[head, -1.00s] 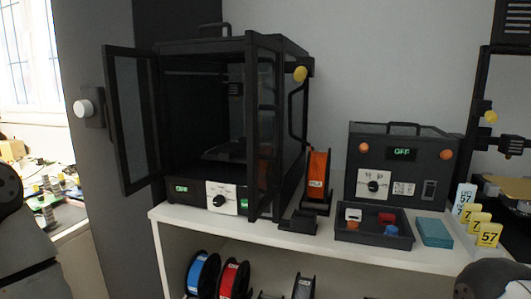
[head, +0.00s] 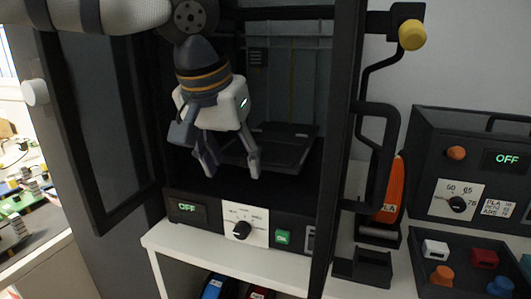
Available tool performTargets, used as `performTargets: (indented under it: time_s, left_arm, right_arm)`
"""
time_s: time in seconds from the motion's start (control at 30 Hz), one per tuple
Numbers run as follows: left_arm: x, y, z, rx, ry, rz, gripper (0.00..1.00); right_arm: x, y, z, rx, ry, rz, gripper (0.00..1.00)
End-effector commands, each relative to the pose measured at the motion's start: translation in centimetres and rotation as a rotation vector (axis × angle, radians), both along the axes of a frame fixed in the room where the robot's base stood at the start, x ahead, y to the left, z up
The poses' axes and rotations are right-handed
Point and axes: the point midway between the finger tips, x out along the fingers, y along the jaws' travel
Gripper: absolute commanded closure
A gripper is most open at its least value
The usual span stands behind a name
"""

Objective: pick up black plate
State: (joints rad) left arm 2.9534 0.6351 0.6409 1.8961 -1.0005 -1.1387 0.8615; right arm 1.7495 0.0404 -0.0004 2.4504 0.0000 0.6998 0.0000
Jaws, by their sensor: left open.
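The black plate (head: 285,145) lies flat inside the open black 3D printer, on the printer's bed area. My left gripper (head: 232,170) is in front of the printer opening, pointing down, with its fingers spread apart and nothing between them. It is just left of and in front of the plate, and its fingers hide the plate's left part. Whether a finger touches the plate cannot be told. My right gripper is not in view.
The printer's left door (head: 100,120) stands open, and a dark door frame (head: 340,150) with a handle stands to the right. A control panel (head: 240,228) sits below the opening.

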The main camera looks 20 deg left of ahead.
Motion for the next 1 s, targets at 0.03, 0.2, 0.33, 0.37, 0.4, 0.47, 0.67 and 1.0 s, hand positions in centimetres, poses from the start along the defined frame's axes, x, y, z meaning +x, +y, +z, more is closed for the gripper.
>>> performTargets:
  time_s: [0.03,0.2,0.33,0.37,0.4,0.47,0.67,1.0]
  left_arm:
    - [1.4,0.1,-0.2,0.006,0.002,0.005,0.48]
    - [2.7,0.0,-0.5,0.001,0.021,-0.006,0.48]
    - [3.7,0.1,-0.3,0.004,0.013,-0.003,0.48]
    - [4.2,0.2,-0.2,0.005,0.005,-0.001,0.48]
    - [5.0,0.4,0.0,0.006,-0.006,0.001,0.48]
    - [6.4,0.4,-0.2,0.0,0.001,-0.001,0.48]
    - [8.0,0.5,-1.3,0.0,0.002,-0.002,0.48]
    - [8.0,0.4,-1.3,0.0,0.002,-0.002,0.82]
  right_arm:
    - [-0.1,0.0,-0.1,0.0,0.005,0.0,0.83]
    - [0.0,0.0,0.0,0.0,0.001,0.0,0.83]
    - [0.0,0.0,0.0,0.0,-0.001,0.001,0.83]
    - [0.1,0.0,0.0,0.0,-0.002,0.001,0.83]
    - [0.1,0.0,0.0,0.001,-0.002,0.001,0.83]
    - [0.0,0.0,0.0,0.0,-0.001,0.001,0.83]
    - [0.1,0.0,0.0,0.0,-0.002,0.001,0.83]
    - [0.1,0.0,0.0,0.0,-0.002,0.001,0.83]
